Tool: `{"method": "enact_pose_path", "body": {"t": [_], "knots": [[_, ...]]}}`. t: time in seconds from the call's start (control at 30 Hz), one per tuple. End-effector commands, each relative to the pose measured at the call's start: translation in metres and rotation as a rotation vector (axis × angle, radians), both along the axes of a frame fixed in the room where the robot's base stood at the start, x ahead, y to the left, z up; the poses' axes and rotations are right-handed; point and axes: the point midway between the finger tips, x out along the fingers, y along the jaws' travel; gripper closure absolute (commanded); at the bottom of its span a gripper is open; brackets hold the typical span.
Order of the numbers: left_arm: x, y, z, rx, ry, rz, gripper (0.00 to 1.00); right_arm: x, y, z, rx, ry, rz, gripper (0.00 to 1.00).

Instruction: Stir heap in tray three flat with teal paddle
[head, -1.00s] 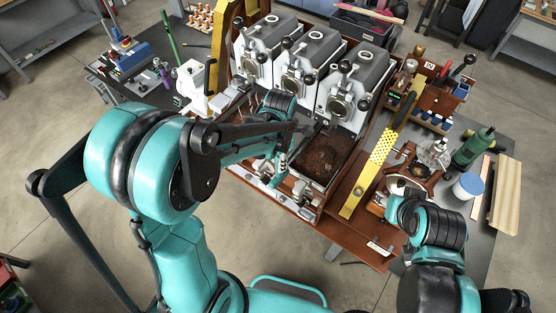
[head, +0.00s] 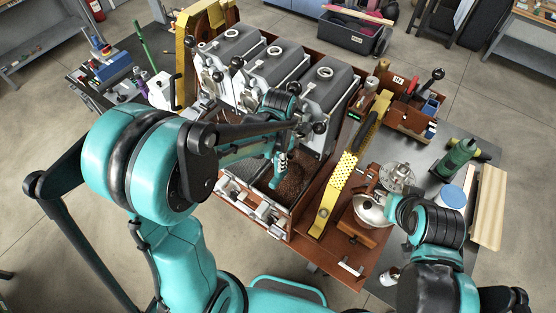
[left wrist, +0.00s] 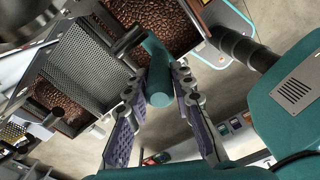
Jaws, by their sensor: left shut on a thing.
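My left gripper (head: 279,182) is over the rightmost front tray (head: 261,187), which holds a dark brown heap of beans (head: 291,191). In the left wrist view, the left gripper (left wrist: 166,98) is shut on the teal paddle (left wrist: 158,76) by its thick round handle. The paddle's far end is hidden, so I cannot tell whether it touches the beans. The beans also show in the left wrist view (left wrist: 177,22), beside a perforated metal surface (left wrist: 85,62). My right arm ends beside a chrome bowl; its fingers are hidden.
Three grey roasters (head: 325,88) stand behind the trays. A yellow perforated bar (head: 346,168) lies right of the tray. The chrome bowl (head: 370,209), a green bottle (head: 458,157) and a blue-lidded tub (head: 452,197) crowd the right side.

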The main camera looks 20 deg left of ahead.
Motion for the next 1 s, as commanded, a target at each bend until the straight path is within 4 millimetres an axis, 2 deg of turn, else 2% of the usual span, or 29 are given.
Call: {"method": "enact_pose_path", "body": {"t": [0.53,0.77,1.0], "knots": [[0.000,0.000,-0.001,0.000,0.001,0.000,1.00,0.000,0.000,-0.005,0.000,0.000,0.000,0.60],[0.000,0.000,-0.019,0.000,0.001,0.000,1.00,0.000,0.000,-0.022,0.000,0.000,0.000,0.60],[0.000,0.000,-0.044,0.000,0.001,0.000,1.00,0.000,0.000,-0.046,0.000,0.000,0.000,0.60]]}}
